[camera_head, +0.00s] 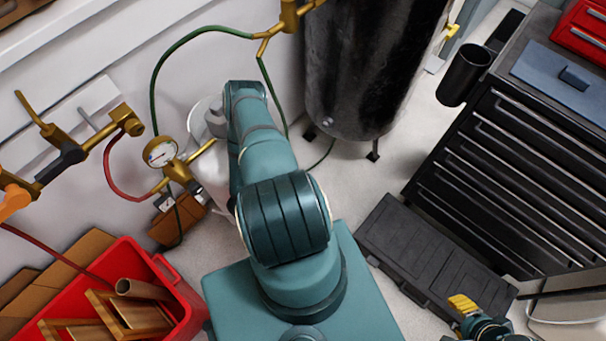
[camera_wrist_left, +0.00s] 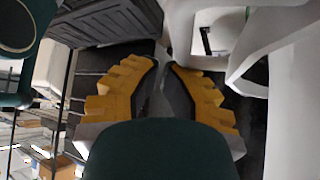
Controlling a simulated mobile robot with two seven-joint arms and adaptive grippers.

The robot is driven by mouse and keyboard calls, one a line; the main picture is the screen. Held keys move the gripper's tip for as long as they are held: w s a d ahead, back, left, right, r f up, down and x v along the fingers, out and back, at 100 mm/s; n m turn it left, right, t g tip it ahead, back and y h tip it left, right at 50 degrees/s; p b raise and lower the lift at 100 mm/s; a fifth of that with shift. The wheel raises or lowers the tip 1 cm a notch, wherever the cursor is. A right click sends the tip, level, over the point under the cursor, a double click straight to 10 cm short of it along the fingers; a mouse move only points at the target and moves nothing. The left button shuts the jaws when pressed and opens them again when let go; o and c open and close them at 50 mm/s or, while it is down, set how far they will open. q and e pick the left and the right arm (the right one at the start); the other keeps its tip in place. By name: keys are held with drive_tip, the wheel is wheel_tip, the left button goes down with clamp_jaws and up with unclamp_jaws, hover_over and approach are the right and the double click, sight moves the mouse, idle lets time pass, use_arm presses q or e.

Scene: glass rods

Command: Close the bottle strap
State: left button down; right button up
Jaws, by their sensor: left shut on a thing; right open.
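A white bottle (camera_head: 212,172) stands by the wall in the head view, partly hidden behind my teal arm. Large white curved surfaces (camera_wrist_left: 290,90) fill the right side of the left wrist view; they look like the bottle. My left gripper (camera_wrist_left: 164,66) has its yellow fingers close together at the tips, beside the white surfaces. A narrow dark strip (camera_wrist_left: 159,88) shows between them; it looks like the strap. Its far end and any buckle cannot be made out. My left gripper is hidden in the head view. My right gripper (camera_head: 463,305) is open, low at the right, away from the bottle.
A pressure gauge (camera_head: 160,152) with brass pipes and hoses is close left of the bottle. A black tank (camera_head: 365,70) stands behind. A red crate (camera_head: 165,290) holds wooden pieces at lower left. A black case (camera_head: 430,255) lies before the drawer cabinet (camera_head: 510,160).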

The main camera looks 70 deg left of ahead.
use_arm(q)
drive_tip(key=shift+s+a, duration=0.3)
drive_tip(key=shift+s, duration=0.4)
drive_tip(key=shift+s+a, duration=0.25)
drive_tip(key=shift+s, duration=0.5)
drive_tip(key=shift+s+a, duration=0.3)
drive_tip(key=shift+s, duration=0.4)
wheel_tip(320, 180, up, 10)
drive_tip(key=w, duration=0.1)
drive_tip(key=shift+w+d, duration=0.15)
drive_tip(key=shift+r, duration=0.1)
drive_tip(key=w+d+r+n+g+h, duration=0.15)
drive_tip(key=w+d, duration=0.25)
drive_tip(key=w, duration=0.8)
drive_tip(key=w+d+r+g, duration=0.1)
drive_tip(key=w+d+r, duration=0.25)
drive_tip(key=w, duration=0.95)
drive_tip(key=d+r+g, duration=0.1)
drive_tip(key=d+r, duration=0.2)
drive_tip(key=d, duration=0.4)
drive_tip(key=w+d+r+g+h, duration=0.1)
drive_tip(key=d+r, duration=0.3)
drive_tip(key=d, duration=0.4)
drive_tip(key=w+d+r+n+g, duration=0.1)
drive_tip(key=d+r+g, duration=0.1)
drive_tip(key=d+r, duration=0.2)
drive_tip(key=d, duration=0.3)
drive_tip(key=shift+w+d+r, duration=0.2)
drive_tip(key=shift+d, duration=0.1)
drive_tip(key=shift+h, duration=0.25)
